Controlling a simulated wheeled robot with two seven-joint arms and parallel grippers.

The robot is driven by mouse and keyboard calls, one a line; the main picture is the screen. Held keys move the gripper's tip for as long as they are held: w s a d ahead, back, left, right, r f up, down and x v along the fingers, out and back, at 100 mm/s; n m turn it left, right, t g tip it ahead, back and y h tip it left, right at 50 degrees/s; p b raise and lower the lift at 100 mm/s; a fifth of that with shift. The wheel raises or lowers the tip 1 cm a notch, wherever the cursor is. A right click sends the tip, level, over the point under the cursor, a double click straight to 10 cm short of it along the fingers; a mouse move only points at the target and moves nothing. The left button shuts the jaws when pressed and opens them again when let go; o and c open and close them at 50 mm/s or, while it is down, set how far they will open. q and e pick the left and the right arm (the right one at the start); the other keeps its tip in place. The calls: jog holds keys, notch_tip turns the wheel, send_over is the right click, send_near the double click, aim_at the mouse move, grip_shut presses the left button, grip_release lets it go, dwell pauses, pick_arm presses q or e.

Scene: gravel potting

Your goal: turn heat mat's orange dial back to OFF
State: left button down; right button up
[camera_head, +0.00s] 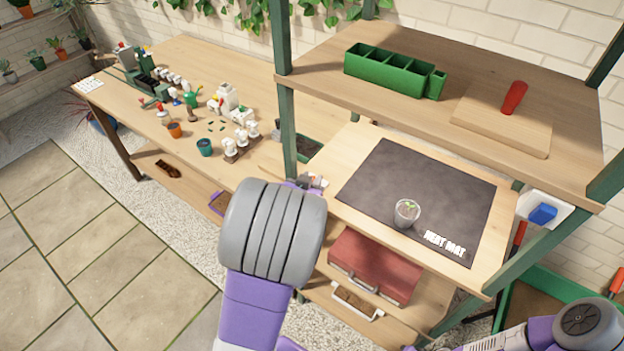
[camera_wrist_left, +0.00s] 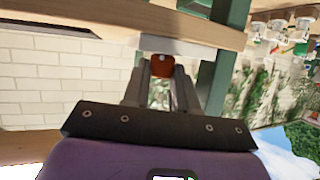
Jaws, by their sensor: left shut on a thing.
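The heat mat (camera_head: 420,180) is a dark sheet with white "HEAT MAT" lettering, lying on the middle wooden shelf. In the left wrist view the orange dial (camera_wrist_left: 160,66) shows at a white box (camera_wrist_left: 163,45) on the shelf's edge. My left gripper (camera_wrist_left: 160,82) is shut on the dial, with one finger on each side of it. In the head view my left wrist hides most of the gripper and the dial. I cannot read the dial's setting. My right arm shows at the lower right of the head view, but its gripper is out of view.
A red toolbox (camera_head: 375,266) sits below. A cluttered bench (camera_head: 255,175) is at left.

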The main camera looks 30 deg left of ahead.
pick_arm(q)
jog(key=m+h, duration=0.1)
jog(key=m+h+b, duration=0.1)
jog(key=shift+a+m+h, duration=0.3)
jog(key=shift+a+h, duration=0.05)
jog(key=shift+h, duration=0.05)
jog(key=shift+m+h+b, duration=1.25)
jog(key=shift+m+h, duration=0.05)
jog(key=shift+h, duration=0.2)
jog(key=c, duration=1.2)
grip_release()
